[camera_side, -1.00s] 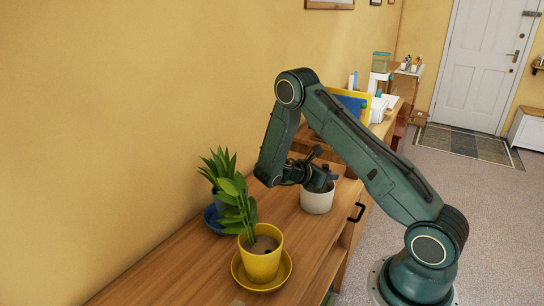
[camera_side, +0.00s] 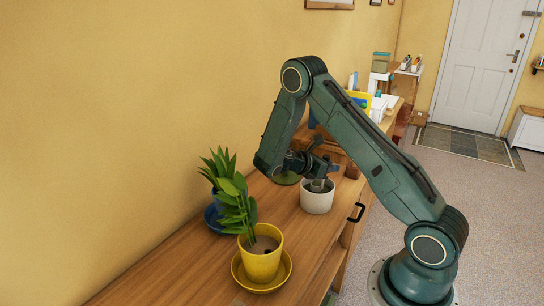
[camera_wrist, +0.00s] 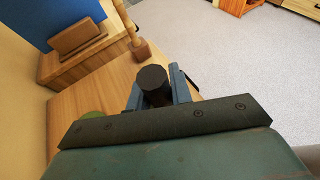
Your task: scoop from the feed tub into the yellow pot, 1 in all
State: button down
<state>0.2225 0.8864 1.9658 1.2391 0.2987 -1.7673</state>
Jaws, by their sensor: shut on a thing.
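The yellow pot (camera_side: 261,265) stands on a yellow saucer (camera_side: 238,272) at the front of the wooden top, with a leafy plant and brown soil in it. A pale grey-white tub (camera_side: 316,201), which I take for the feed tub, stands behind it to the right. My gripper (camera_side: 322,170) is above the tub's mouth, shut on the scoop. The scoop's dark round handle end (camera_wrist: 153,78) shows between the blue fingers in the wrist view. Its lower part (camera_side: 318,184) reaches down at the tub's mouth; whether it carries feed cannot be seen.
A second plant in a blue pot (camera_side: 214,205) stands by the wall, behind the yellow pot. In the wrist view, a wooden box (camera_wrist: 78,37) and a blue panel (camera_wrist: 40,18) stand farther back. The wood between the tub and yellow pot is clear.

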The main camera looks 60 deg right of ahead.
jog(key=shift+r, duration=3)
dwell(0.7)
jog(key=shift+r, duration=2.6)
notch_tip(320, 180, down, 5)
jog(key=shift+f, duration=0.15)
jog(key=shift+r, duration=2)
